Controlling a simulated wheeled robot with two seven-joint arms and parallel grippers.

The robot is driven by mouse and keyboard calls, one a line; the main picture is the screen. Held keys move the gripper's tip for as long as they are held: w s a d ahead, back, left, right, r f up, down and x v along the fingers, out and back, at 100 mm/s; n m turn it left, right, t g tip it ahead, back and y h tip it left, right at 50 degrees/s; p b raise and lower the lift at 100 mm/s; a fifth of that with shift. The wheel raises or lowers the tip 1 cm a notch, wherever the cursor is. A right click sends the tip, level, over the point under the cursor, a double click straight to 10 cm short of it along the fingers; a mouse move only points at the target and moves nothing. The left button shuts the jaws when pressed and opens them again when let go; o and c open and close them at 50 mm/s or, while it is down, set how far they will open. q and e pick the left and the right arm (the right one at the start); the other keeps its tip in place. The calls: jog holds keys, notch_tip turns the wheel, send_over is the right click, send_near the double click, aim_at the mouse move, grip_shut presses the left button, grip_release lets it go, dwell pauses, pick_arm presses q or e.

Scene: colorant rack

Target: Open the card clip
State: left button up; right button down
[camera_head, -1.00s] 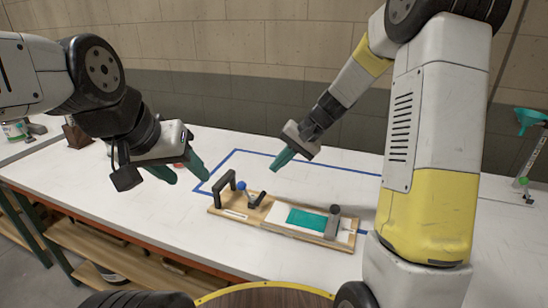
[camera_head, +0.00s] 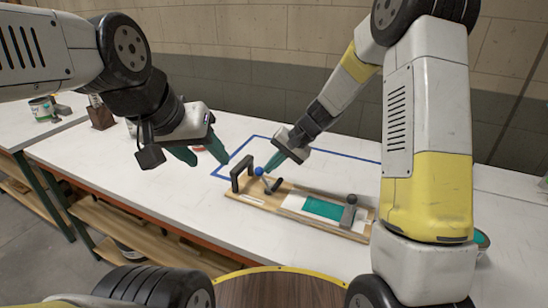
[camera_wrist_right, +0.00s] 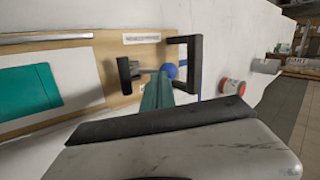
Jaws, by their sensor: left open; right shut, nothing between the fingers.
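The wooden card board (camera_head: 275,208) lies on the white table, holding a white card with a teal patch (camera_head: 323,208). Near its left end, a small dark clip with a lever ends in a blue ball knob (camera_head: 259,171). The blue knob (camera_wrist_right: 171,71) also shows in the right wrist view. My right gripper (camera_head: 270,168) is shut and empty, its teal fingertips right beside the knob. In the wrist view the fingertips (camera_wrist_right: 158,88) overlap the knob's edge; I cannot tell whether they touch. My left gripper (camera_head: 209,158) is open and empty, above the table left of the board.
A black bracket handle (camera_head: 240,172) stands at the board's left end, close to the knob. A grey clamp piece (camera_head: 349,214) with a dark knob sits at the right end. Blue tape (camera_head: 345,154) outlines an area behind. A red and white can (camera_wrist_right: 232,87) stands beyond the handle.

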jog(key=shift+w+a+f, duration=0.1)
jog(key=shift+a+f, duration=0.05)
jog(key=shift+a, duration=0.35)
jog(key=shift+d, duration=0.15)
jog(key=shift+s+d, duration=0.3)
jog(key=shift+d, duration=0.6)
jog(key=v, duration=1.3)
jog(key=shift+d+f, duration=0.25)
jog(key=shift+d, duration=0.1)
